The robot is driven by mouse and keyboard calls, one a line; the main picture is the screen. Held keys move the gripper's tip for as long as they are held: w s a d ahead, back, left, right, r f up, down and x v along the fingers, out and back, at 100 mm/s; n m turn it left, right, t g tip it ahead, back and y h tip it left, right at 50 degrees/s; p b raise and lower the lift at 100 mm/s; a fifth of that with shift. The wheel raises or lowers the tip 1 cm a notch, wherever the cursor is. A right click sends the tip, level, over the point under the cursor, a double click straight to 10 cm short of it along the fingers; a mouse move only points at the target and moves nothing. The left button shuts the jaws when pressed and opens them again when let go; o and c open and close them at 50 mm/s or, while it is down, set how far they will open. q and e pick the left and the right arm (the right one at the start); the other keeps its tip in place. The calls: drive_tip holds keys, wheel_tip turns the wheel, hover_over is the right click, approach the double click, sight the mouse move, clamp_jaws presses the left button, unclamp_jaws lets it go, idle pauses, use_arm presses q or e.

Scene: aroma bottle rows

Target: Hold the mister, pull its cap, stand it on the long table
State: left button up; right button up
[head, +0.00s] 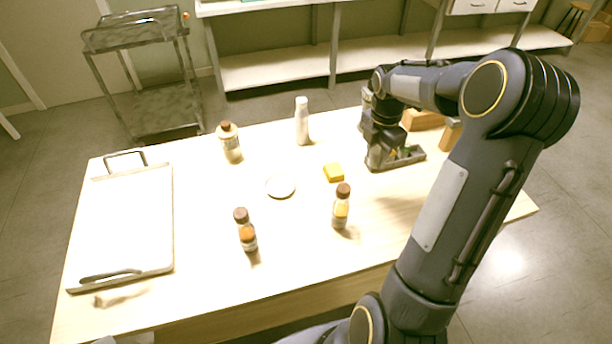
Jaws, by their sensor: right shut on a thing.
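A slim white bottle (302,122), which may be the mister, stands upright near the back edge of the long table (300,255). My right gripper (405,158) is low over the right part of the table, well to the right of the white bottle. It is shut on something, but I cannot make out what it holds. My left gripper is not in view.
A white dish (280,187), yellow block (333,172) and white tray (124,222) lie there. Wooden blocks (422,119) are behind my right gripper.

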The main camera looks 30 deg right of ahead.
drive_tip(key=w+a+f+p, duration=0.1)
drive_tip(key=w+a+f, duration=0.2)
drive_tip(key=a, duration=0.3)
hover_over(324, 194)
drive_tip(key=f, duration=0.5)
drive_tip(key=shift+s+d+f+p, duration=0.1)
drive_tip(key=shift+s+d+p, duration=0.2)
drive_tip(key=shift+d+p, duration=0.05)
drive_tip(key=f, duration=0.4)
drive_tip(key=shift+w+a, duration=0.2)
drive_tip(key=shift+a, duration=0.2)
drive_tip(key=shift+f, duration=0.1)
drive_tip(key=shift+f, duration=0.2)
drive_tip(key=o, duration=1.1)
drive_tip(key=shift+r, duration=0.15)
